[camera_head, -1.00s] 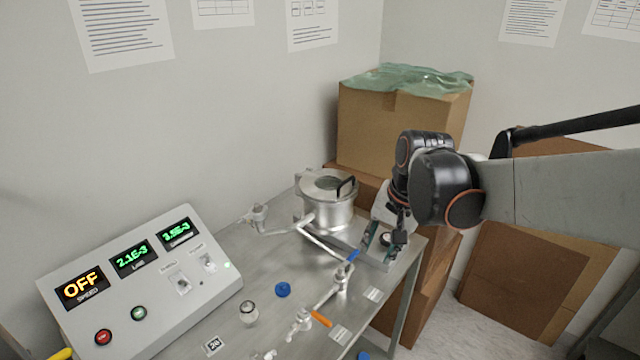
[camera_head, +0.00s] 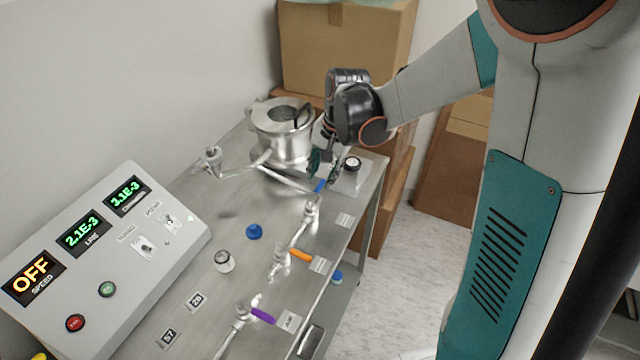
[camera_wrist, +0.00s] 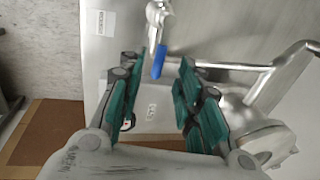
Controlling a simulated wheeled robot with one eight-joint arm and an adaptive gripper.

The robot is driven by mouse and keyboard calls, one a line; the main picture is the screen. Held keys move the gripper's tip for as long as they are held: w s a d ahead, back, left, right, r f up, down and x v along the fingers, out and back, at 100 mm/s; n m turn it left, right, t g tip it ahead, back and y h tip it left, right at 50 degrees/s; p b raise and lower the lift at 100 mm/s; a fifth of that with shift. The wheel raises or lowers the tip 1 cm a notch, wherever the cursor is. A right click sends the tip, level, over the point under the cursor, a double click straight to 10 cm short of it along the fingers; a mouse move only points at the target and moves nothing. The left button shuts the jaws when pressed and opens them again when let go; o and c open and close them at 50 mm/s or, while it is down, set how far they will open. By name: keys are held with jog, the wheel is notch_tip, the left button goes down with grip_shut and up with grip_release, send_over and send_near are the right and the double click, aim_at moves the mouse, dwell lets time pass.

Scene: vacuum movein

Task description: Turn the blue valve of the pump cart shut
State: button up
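The blue valve handle (camera_head: 320,186) is on the farthest of the row of small valves on the metal pump cart (camera_head: 228,208). It points away from its silver valve body (camera_head: 311,211), toward the cart's far end. My gripper (camera_head: 324,168) is pointed down at that handle. In the wrist view, the blue handle (camera_wrist: 157,62) shows in the gap between the fingertips of my gripper (camera_wrist: 159,75). The fingers are apart, with visible space on both sides of the handle. I see no contact.
An orange-handled valve (camera_head: 301,256) and a purple-handled valve (camera_head: 263,315) stand nearer on the cart. A metal chamber (camera_head: 284,140) and a round gauge (camera_head: 352,163) are close to my gripper. The control box (camera_head: 105,255) reads OFF. Cardboard boxes (camera_head: 345,45) stand behind.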

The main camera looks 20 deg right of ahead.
aim_at(319, 186)
jog(key=shift+w+a+f+b, duration=0.15)
jog(key=shift+f+b, duration=0.1)
jog(key=shift+f, duration=0.85)
jog(key=shift+w+a+f+b, duration=0.15)
jog(key=shift+f+b, duration=0.05)
jog(key=shift+f, duration=0.85)
grip_shut()
